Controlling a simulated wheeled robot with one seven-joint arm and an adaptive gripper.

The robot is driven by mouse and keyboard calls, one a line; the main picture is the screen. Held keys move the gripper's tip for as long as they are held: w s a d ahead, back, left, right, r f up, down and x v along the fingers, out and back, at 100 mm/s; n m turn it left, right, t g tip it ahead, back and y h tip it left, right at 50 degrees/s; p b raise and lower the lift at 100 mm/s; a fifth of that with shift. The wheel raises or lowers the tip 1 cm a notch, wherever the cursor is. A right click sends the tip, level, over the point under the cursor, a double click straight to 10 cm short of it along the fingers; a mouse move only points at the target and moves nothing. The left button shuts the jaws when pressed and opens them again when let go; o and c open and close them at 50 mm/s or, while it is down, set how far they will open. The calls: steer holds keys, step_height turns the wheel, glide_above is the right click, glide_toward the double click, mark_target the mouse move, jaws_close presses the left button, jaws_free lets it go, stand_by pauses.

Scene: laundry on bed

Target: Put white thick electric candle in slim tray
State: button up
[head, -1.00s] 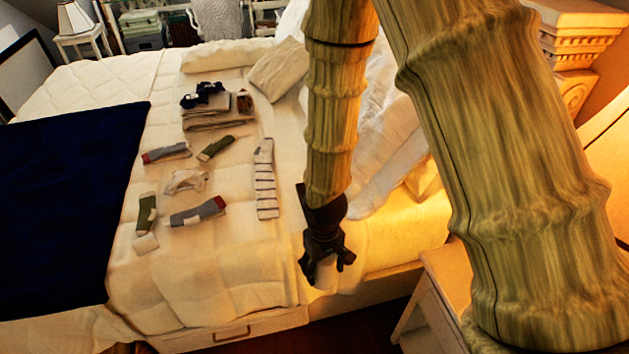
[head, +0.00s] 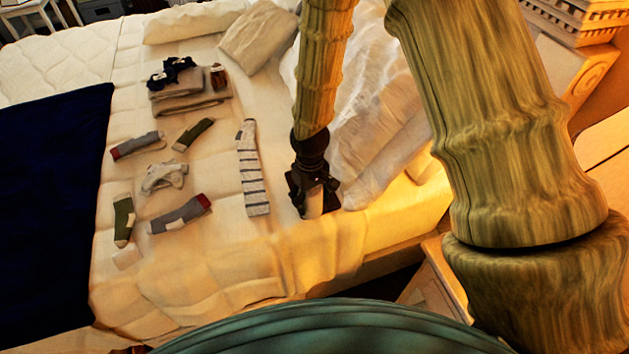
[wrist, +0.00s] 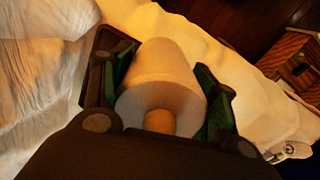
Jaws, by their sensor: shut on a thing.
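The white thick electric candle (wrist: 160,85) sits between the two fingers of my gripper (wrist: 160,100) in the wrist view, with its round hollow end and an orange-tan centre facing the camera. In the head view my gripper (head: 313,190) is shut on the candle (head: 311,208), over the right part of the bed, just right of a long striped sock. Only a small pale part of the candle shows there. I cannot tell whether it touches the bedding. I cannot make out a slim tray in any view.
The bed (head: 240,270) holds several loose socks, a striped sock (head: 252,170) and folded clothes (head: 190,95). A dark blue blanket (head: 50,200) covers the left. Crumpled white bedding (head: 370,110) lies right of my gripper. A bedside table (head: 430,295) stands at the bed's right edge.

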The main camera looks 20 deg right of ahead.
steer(key=shift+w+d+f+p, duration=0.55)
steer(key=shift+w+f, duration=0.1)
steer(key=shift+w, duration=0.45)
steer(key=shift+w+d+f+p, duration=0.45)
steer(key=shift+w+d+f, duration=0.2)
steer(key=shift+w, duration=0.5)
steer(key=shift+w+d+f+p, duration=0.5)
steer(key=shift+w+f, duration=0.2)
steer(key=shift+w, duration=0.4)
steer(key=shift+f, duration=0.15)
steer(key=o, duration=1.1)
step_height(320, 180, up, 12)
steer(key=b, duration=0.2)
steer(key=shift+b, duration=0.4)
